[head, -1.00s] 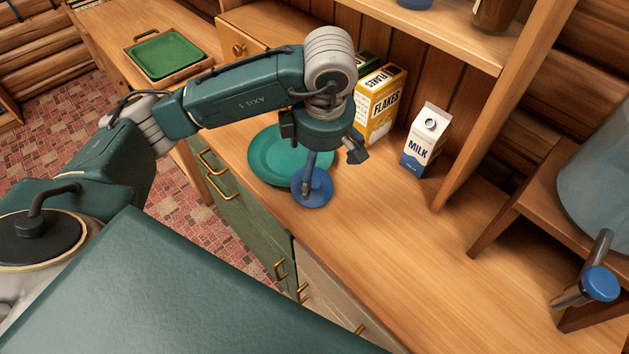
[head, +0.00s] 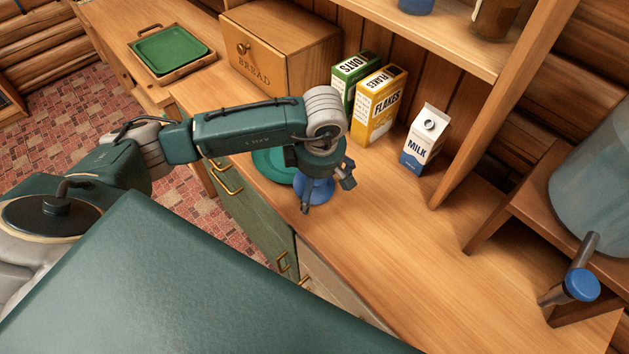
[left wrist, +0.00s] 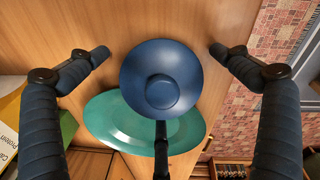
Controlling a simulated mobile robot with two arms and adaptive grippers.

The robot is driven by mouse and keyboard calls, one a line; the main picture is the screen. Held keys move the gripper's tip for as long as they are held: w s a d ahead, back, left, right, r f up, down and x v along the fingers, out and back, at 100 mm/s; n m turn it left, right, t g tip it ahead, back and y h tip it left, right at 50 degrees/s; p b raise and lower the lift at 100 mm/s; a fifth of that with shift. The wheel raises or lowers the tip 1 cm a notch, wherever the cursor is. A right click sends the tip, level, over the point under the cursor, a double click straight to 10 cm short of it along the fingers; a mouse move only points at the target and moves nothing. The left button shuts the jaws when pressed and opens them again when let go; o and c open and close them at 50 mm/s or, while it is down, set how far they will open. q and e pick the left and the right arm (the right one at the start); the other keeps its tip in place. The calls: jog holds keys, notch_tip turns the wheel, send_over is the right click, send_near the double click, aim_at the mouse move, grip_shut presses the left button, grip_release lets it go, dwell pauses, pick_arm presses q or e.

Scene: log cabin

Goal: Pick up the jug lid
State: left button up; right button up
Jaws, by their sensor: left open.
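The jug lid, a round blue disc with a knob in its middle, lies on the wooden counter in the head view (head: 319,189), partly hidden by my gripper. In the left wrist view the lid (left wrist: 190,68) is at the centre, its knob facing the camera. My left gripper (head: 326,196) is open just above the lid. In the left wrist view its dark fingers are spread to the left, right and bottom of the lid, with visible gaps at the two sides. My right gripper does not show.
A green plate (head: 268,166) is right beside the lid; the lid overlaps its edge in the left wrist view. Flakes (head: 379,108) and oats (head: 346,75) boxes, a milk carton (head: 423,140) and a bread box (head: 275,55) stand behind.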

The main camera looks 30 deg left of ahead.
pick_arm(q)
jog(key=c, duration=1)
